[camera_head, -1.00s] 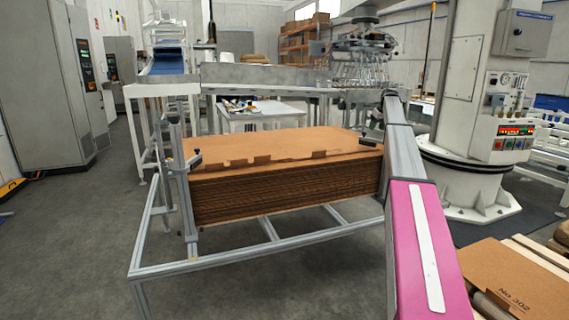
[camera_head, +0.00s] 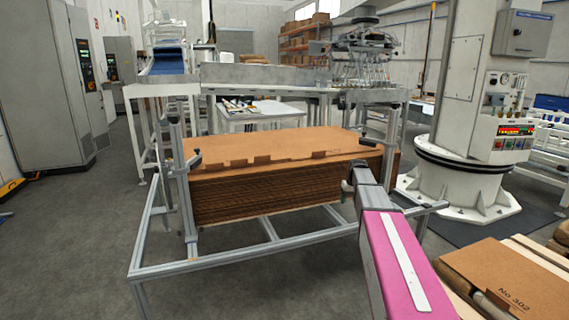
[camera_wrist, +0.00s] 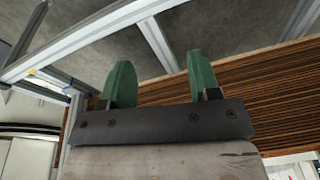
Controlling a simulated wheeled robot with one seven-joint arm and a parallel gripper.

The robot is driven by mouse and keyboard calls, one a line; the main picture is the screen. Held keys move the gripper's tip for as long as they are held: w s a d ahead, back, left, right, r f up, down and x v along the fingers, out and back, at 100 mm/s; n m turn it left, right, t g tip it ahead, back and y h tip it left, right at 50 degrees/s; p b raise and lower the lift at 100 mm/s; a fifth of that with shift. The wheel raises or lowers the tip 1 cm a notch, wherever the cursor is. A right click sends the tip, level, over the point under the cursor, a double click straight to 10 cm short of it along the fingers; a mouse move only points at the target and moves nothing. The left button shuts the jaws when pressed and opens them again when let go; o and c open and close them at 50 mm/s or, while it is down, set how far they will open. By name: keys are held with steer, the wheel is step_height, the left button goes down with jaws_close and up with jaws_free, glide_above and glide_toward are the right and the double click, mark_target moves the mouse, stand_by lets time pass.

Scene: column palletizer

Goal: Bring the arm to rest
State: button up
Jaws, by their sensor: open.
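My gripper (camera_wrist: 160,78) shows in the wrist view with its two green fingers spread well apart and nothing between them. Beyond the fingers are the layered brown edges of the cardboard stack (camera_wrist: 270,85) and grey metal rails. The fingers appear clear of the stack, though the exact gap cannot be told. In the head view my pink and grey arm reaches in from the lower right, in front of the stack's right end (camera_head: 270,180).
An aluminium frame (camera_head: 270,253) surrounds the cardboard stack. A white column (camera_head: 462,110) stands behind on the right. A carton marked No 302 (camera_head: 510,282) lies at lower right. A grey cabinet (camera_head: 40,90) stands left. The floor (camera_head: 80,240) at left front is clear.

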steer(key=s+a+f, duration=0.3)
steer(key=s+f, duration=0.1)
steer(key=s, duration=0.8)
steer(key=s+a+f+m+g, duration=0.1)
steer(key=s+a+f, duration=0.3)
steer(key=s, duration=0.8)
steer(key=s+a+f+g+h, duration=0.1)
steer(key=s+a+f, duration=0.3)
steer(key=s, duration=0.8)
steer(key=shift+a+f+m, duration=0.15)
steer(key=shift+f+m, duration=0.25)
steer(key=shift+f, duration=0.35)
steer(key=shift+c, duration=0.3)
